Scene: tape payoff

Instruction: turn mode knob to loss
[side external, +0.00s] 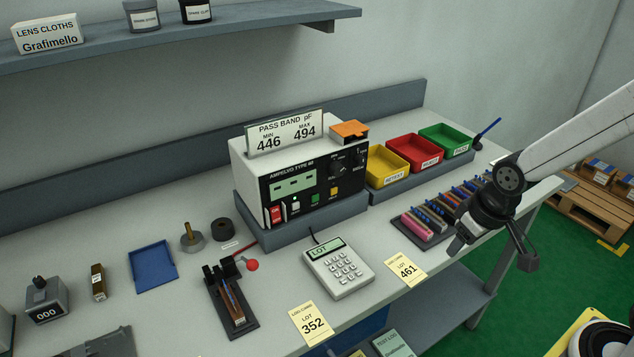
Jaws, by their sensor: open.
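The white tester (300,165) with a black front panel stands on a grey plinth at the back of the bench. My gripper (491,254) is open and empty, well to the right of the tester, over the bench's front right.
Yellow (387,165), red (415,153) and green (446,140) bins stand right of the tester. A rack of coloured parts (440,214) lies between tester and gripper. A calculator-like keypad (339,268) and lot cards lie in front. A sign (285,134) and orange box (349,131) top the tester.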

